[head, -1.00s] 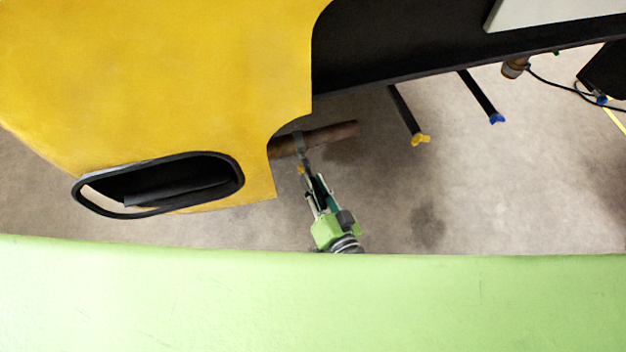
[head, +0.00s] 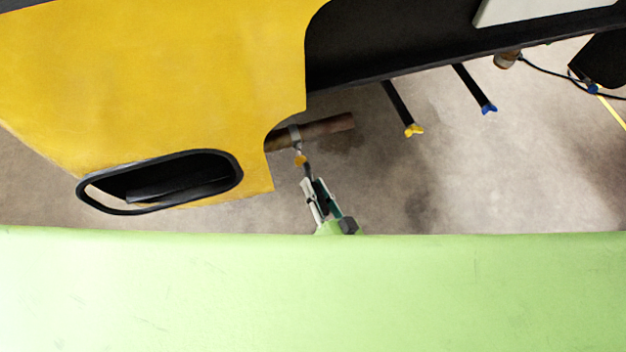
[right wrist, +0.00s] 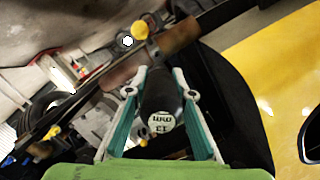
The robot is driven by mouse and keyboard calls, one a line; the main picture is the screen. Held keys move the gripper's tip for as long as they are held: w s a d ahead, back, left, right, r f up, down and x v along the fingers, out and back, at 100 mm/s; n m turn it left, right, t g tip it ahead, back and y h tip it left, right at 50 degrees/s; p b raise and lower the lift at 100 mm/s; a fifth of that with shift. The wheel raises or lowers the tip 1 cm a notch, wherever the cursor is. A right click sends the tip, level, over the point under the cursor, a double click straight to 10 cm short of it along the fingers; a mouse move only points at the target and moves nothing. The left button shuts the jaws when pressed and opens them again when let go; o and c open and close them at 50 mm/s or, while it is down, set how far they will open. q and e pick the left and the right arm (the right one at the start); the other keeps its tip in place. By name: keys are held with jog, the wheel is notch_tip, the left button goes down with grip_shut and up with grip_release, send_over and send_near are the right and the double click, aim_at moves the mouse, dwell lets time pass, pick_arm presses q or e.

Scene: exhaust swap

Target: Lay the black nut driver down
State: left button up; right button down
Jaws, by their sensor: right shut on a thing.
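The black nut driver (right wrist: 158,92) is between the teal-and-white fingers of my right gripper (right wrist: 160,78) in the right wrist view. Its end cap, marked 13 mm, faces the camera. In the head view my right gripper (head: 314,186) is shut on the driver, below the rusty pipe (head: 328,126). The driver's dark shaft (head: 308,170) points up toward a grey clamp (head: 295,136) on the pipe. A small yellow part sits between clamp and shaft; I cannot tell whether they touch. My left gripper is not in view.
A yellow body panel (head: 170,80) with a black-rimmed opening (head: 160,182) is at left. Two black rods, one yellow-tipped (head: 413,131) and one blue-tipped (head: 488,108), stick out at right. A light green surface (head: 310,295) fills the bottom. Bare floor shows right of the gripper.

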jog(key=shift+s+d+r+p, duration=0.15)
jog(key=shift+s+r+p, duration=0.1)
jog(key=shift+s, duration=0.2)
jog(key=shift+s+d+r+p, duration=0.15)
jog(key=shift+s+r, duration=0.1)
jog(key=shift+s, duration=0.15)
